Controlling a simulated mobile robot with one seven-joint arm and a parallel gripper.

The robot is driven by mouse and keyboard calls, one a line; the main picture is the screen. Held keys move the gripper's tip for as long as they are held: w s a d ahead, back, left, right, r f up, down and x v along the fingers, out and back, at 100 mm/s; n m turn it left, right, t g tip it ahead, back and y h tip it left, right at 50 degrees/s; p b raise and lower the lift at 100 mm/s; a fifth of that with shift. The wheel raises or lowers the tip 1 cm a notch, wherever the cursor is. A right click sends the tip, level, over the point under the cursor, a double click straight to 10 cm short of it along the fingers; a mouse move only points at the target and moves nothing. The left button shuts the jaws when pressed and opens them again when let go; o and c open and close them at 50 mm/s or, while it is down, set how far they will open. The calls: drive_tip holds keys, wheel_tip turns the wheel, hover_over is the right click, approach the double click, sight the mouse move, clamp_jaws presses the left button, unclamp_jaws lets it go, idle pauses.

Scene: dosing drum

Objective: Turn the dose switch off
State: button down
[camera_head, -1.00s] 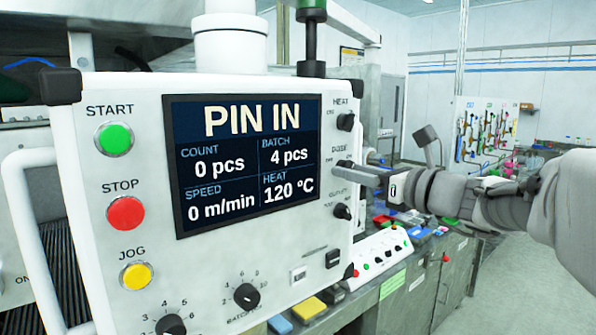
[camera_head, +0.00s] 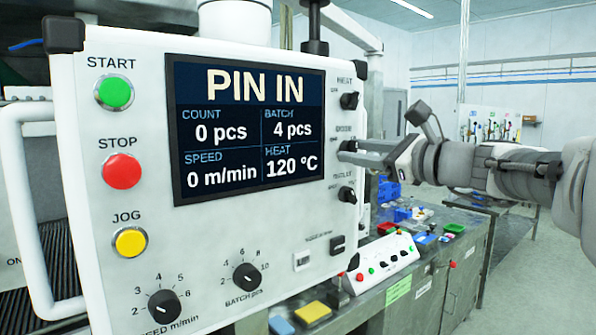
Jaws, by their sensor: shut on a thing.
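The dose switch (camera_head: 346,147) is the middle of three black knobs down the right side of the white control panel (camera_head: 105,240), under a small, blurred label. My gripper (camera_head: 350,154) reaches in from the right with its grey fingers at this knob, shut on it. The fingers hide much of the knob, so I cannot read its setting. The panel's screen (camera_head: 247,130) shows PIN IN, count 0 pcs, batch 4 pcs, speed 0 m/min and heat 120 °C.
The heat knob (camera_head: 349,100) sits just above my fingers and another black knob (camera_head: 346,194) just below. Start (camera_head: 115,92), stop (camera_head: 122,170) and jog (camera_head: 130,242) buttons line the panel's left. A bench (camera_head: 420,285) with a small control box stands behind at right.

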drive_tip(key=shift+n+b, duration=3.05)
drive_tip(key=shift+n, duration=0.05)
drive_tip(key=c, duration=0.5)
unclamp_jaws()
drive_tip(key=v, duration=1.7)
drive_tip(key=shift+s+d+b, duration=0.15)
drive_tip(key=shift+b, duration=0.25)
